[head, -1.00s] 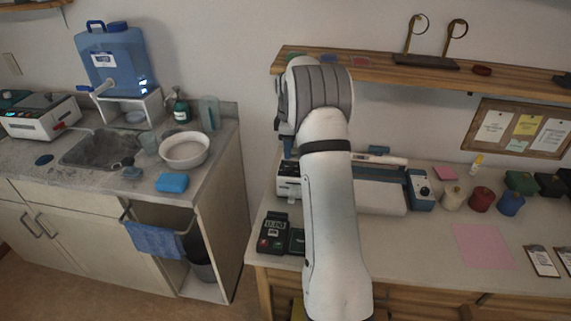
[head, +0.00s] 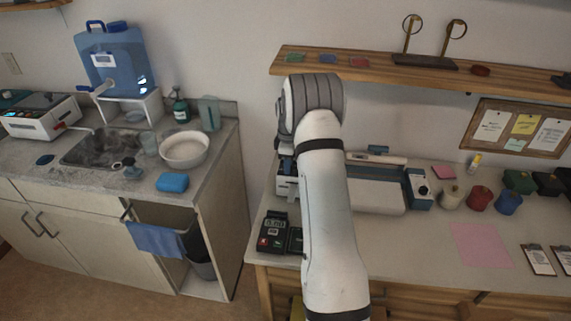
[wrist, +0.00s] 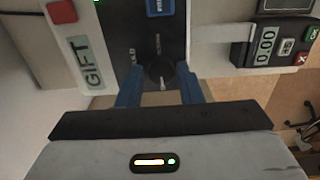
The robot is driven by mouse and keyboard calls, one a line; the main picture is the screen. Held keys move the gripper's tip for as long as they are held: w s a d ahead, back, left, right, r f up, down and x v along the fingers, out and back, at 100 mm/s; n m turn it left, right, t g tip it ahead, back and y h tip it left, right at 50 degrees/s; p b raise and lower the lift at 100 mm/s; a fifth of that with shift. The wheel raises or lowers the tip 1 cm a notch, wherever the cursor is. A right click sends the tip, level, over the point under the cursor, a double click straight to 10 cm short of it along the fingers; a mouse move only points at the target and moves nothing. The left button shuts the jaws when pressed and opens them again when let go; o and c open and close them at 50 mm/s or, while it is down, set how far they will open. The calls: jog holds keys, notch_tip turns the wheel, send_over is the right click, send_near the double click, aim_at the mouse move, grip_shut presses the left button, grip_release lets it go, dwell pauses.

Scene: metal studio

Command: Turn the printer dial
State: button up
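The printer (wrist: 120,25) fills the upper left of the wrist view, with a dark face, a pale "GIFT" display (wrist: 88,62), a red button and a blue button. Its black dial (wrist: 160,72) has a pale pointer mark. My gripper (wrist: 160,80) has its two blue fingers on either side of the dial, and a small gap seems to show beside it. In the head view a part of the printer (head: 286,187) shows at the bench's left end; my arm hides the dial and most of the gripper there.
A card terminal (head: 273,232) with a lit display stands in front of the printer, close by in the wrist view. A blue-and-white machine (head: 418,188) and several coloured jars stand to the right. A wooden shelf (head: 420,72) runs above. A sink counter is at left.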

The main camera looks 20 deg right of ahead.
jog(key=c, duration=0.6)
jog(key=shift+a, duration=0.4)
jog(key=shift+c, duration=0.2)
jog(key=shift+d, duration=0.3)
jog(key=shift+d+m, duration=0.1)
jog(key=shift+m, duration=0.3)
jog(key=m+b, duration=0.2)
jog(key=m, duration=0.4)
jog(key=shift+d+f+m+b, duration=0.1)
jog(key=shift+m+b, duration=0.2)
jog(key=shift+b, duration=0.05)
jog(key=m+b, duration=0.1)
jog(key=m, duration=0.3)
jog(key=shift+s+f+m, duration=0.1)
jog(key=shift+m, duration=0.2)
jog(key=m, duration=0.5)
jog(key=shift+b, duration=0.3)
jog(key=m, duration=0.9)
jog(key=shift+a+b, duration=0.2)
jog(key=shift+b, duration=0.15)
jog(key=m, duration=0.9)
jog(key=shift+r+m, duration=0.2)
jog(key=shift+m, duration=0.2)
jog(key=shift+r, duration=0.1)
